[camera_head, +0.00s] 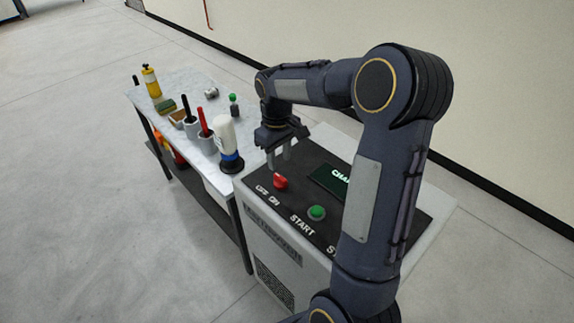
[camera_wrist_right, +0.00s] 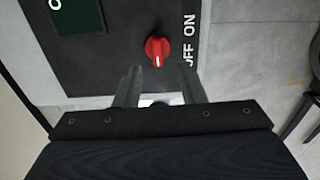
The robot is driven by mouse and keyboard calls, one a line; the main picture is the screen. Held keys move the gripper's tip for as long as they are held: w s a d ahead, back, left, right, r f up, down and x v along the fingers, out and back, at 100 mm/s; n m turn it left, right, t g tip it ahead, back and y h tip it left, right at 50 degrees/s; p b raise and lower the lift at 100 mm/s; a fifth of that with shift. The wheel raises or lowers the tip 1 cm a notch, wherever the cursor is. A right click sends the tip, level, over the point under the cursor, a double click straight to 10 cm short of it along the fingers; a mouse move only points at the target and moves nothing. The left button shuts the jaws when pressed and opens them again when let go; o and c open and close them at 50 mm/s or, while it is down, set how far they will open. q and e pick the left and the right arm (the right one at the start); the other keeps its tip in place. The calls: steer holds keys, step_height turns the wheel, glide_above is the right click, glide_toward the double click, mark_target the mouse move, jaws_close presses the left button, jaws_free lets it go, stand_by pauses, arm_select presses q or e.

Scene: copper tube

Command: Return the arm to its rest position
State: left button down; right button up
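My right arm reaches across the head view, and its gripper (camera_head: 278,158) hangs over the back left part of the machine's black control panel (camera_head: 322,212). In the right wrist view its two fingers (camera_wrist_right: 159,76) are apart, with nothing between them. A red rotary knob (camera_head: 281,182) with a white mark sits just beyond the fingertips; it also shows in the wrist view (camera_wrist_right: 157,48). The fingers look clear of the knob. The knob stands near the OFF and ON labels. My left gripper is not in view.
A green START button (camera_head: 317,212) and a screen (camera_head: 329,181), partly hidden by my arm, are on the panel. A table (camera_head: 152,112) beside the machine holds a white bottle (camera_head: 226,138), cups with tools, and a yellow bottle (camera_head: 151,82). Open floor lies left.

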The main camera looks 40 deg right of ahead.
stand_by(0.5)
steer(key=s+a+r+m+t+y, duration=0.3)
steer(key=s+a+t, duration=0.3)
steer(key=s+a, duration=0.8)
steer(key=s+r, duration=0.1)
steer(key=s, duration=0.3)
steer(key=shift+s+a+r+y, duration=0.2)
steer(key=shift+s+a+y, duration=0.1)
steer(key=shift+y, duration=0.1)
